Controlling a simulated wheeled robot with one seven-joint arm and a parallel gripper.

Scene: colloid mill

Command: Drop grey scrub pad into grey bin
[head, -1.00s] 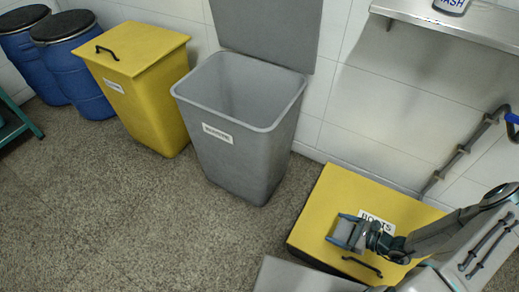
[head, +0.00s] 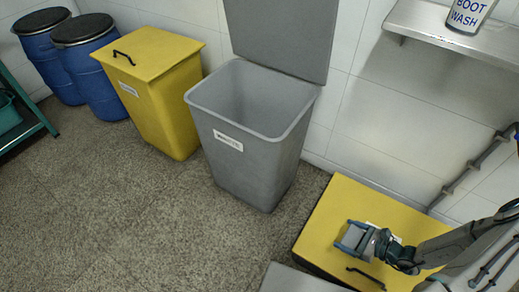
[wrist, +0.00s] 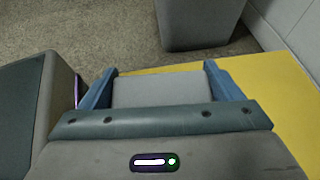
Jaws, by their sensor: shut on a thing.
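The grey bin (head: 245,165) stands against the wall with its lid raised and its mouth open; the inside looks empty from here. My gripper (head: 347,236) is over the yellow boots box, to the right of the bin and lower than its rim. It is shut on the grey scrub pad (head: 352,238). In the wrist view the pad (wrist: 160,90) lies flat between the two blue fingers. The lower part of the bin (wrist: 200,22) shows ahead of the fingers in the wrist view.
The yellow boots box (head: 335,210) lies under my gripper. A closed yellow bin (head: 160,95) and blue drums (head: 95,70) stand left of the grey bin. A metal shelf (head: 450,35) with a boot wash container (head: 470,14) is on the wall. Floor in front is clear.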

